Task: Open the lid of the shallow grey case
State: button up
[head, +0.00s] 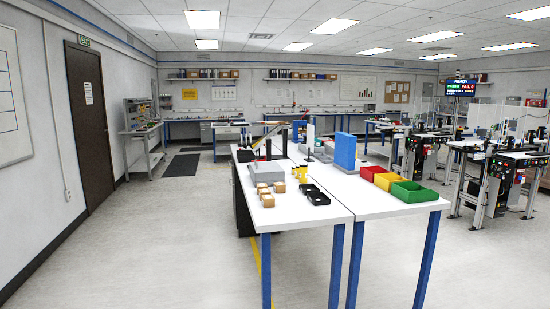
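A grey box-like thing (262,173), probably the shallow grey case, rests near the left edge of the white-topped table ahead. It is small in the head view, and I cannot tell how its lid stands. My gripper does not show in this view.
In front of the grey thing are several small tan boxes (265,188) and black trays (313,195). A blue upright block (345,151) and red, yellow and green (414,194) bins stand to the right. Open floor lies left of the table (300,212); conveyor stations stand far right.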

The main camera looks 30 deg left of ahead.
aim_at(260, 171)
jog(key=u, duration=0.5)
jog(key=i, duration=1.2)
jog(key=u, duration=0.85)
